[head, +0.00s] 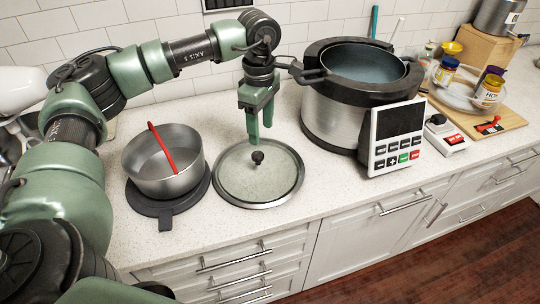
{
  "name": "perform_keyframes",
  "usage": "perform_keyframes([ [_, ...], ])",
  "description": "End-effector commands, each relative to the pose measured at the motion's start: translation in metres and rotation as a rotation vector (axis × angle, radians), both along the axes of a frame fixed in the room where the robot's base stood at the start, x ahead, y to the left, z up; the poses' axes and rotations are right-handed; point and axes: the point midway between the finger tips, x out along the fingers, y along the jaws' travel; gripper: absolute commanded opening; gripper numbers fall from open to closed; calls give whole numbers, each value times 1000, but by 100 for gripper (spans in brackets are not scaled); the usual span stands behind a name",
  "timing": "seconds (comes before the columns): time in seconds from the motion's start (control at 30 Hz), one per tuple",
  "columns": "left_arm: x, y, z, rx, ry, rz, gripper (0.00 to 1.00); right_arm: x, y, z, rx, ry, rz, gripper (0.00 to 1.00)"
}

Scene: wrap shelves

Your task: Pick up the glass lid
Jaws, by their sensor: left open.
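The glass lid (240,187) lies flat on the speckled counter, a round clear disc with a metal rim and a black knob (257,157) at its middle. My left gripper (260,132) points down just above the knob, its green fingers open. In this view the fingertips look very close to the knob; I cannot tell whether they touch it. My right gripper is not in view.
A steel pot (182,181) with a red utensil (160,150) stands on a black trivet (165,208) left of the lid. A large cooker (325,120) with a control panel stands to the right. Jars on a tray (450,93) stand farther right. The counter's front edge is close to the lid.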

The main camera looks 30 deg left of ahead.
Motion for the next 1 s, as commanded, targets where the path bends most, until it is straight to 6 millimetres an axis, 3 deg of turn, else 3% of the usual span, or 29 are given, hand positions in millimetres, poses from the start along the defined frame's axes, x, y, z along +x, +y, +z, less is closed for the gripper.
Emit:
perform_keyframes([
  [0.3,-4,2,-31,6,5,1,55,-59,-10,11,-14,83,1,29],
  [0.37,-7,2,-38,6,5,0,55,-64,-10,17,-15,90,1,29],
  [0.47,-9,1,-55,5,5,0,55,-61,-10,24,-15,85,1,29],
  [0.6,-9,1,-72,4,4,1,55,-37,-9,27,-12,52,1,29],
  [0.7,-9,1,-75,3,2,1,55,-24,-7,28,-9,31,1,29],
  [0.87,-8,1,-76,3,1,1,55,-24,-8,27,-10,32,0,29],
  [1.0,-8,1,-76,3,1,1,18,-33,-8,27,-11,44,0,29],
])
